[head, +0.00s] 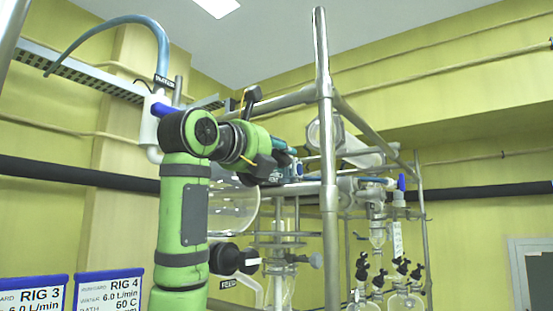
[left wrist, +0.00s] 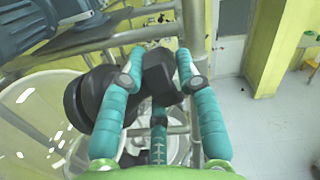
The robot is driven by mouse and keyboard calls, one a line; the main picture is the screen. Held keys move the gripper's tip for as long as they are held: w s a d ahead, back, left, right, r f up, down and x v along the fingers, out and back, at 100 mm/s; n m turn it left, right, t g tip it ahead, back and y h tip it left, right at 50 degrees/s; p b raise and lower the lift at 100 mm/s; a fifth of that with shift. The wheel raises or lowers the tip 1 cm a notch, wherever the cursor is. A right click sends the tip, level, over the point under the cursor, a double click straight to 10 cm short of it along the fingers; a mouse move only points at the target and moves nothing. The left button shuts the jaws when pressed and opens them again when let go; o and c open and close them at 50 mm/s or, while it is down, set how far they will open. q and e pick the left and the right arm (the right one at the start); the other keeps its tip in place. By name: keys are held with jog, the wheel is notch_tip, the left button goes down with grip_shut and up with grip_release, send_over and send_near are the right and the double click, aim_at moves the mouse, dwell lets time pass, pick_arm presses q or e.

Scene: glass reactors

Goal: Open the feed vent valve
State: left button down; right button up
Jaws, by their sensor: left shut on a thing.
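My left gripper (head: 287,162) is at the upper rail of the metal frame, beside the front post. In the left wrist view, its teal fingers (left wrist: 157,68) close on a dark blocky handle (left wrist: 158,76). A round black valve body (left wrist: 85,103) shows just left of the handle; I cannot tell whether they are one part. In the head view, the gripper and post mostly hide what is held. A black valve (head: 228,259) with a partly readable FEED label (head: 230,284) is below, partly behind my arm. I cannot tell which valve is held. My right gripper is not in view.
A metal post (head: 326,170) stands right beside the gripper. A clear glass vessel (left wrist: 40,105) is close at left in the wrist view, with a grey motor (left wrist: 40,22) above it. Glassware with black caps (head: 390,275) is at right. Floor is clear (left wrist: 275,125).

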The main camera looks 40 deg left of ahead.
pick_arm(q)
jog(key=n+t+y+b, duration=0.1)
jog(key=t+y+b, duration=0.1)
jog(key=shift+f+t, duration=0.15)
jog(key=shift+t, duration=0.15)
jog(key=shift+n+t+y+b, duration=0.5)
jog(key=shift+t+y+b, duration=0.1)
jog(key=shift+t+y, duration=0.15)
jog(key=shift+s+r+n+t+y, duration=0.1)
jog(key=shift+r+n+t+y, duration=0.25)
jog(key=shift+y, duration=0.4)
jog(key=c, duration=1)
grip_release()
jog(key=shift+c, duration=0.2)
jog(key=shift+o, duration=0.8)
jog(key=shift+f, duration=0.1)
jog(key=shift+w+f, duration=0.1)
jog(key=shift+w, duration=0.2)
